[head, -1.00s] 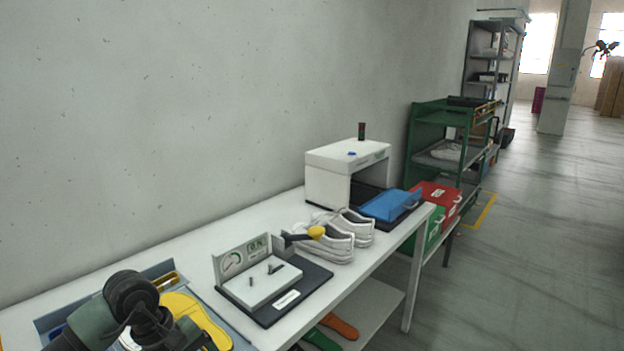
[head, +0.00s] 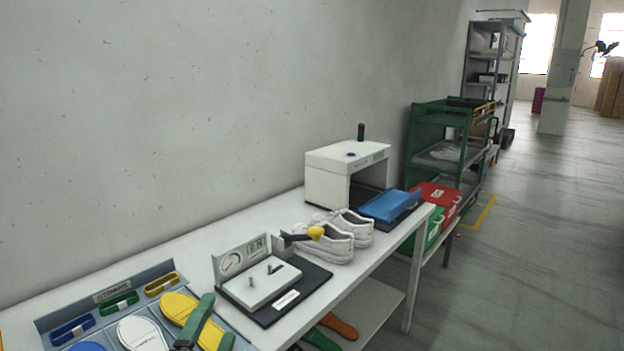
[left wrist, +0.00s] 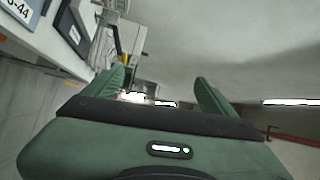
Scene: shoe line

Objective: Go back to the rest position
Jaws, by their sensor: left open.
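My left gripper (head: 203,318) is at the bottom of the head view, in front of the yellow insole on the tray at the near end of the bench. In the left wrist view its two green fingers (left wrist: 162,88) stand wide apart with nothing between them. The rest of the left arm is out of the head view. My right gripper shows in neither view.
The white bench (head: 185,251) runs along the wall. It carries the insole tray (head: 108,285), a gauge fixture (head: 262,285), a pair of white shoes (head: 340,238) and a white box machine (head: 330,178). Shelves stand beyond; the floor at right is clear.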

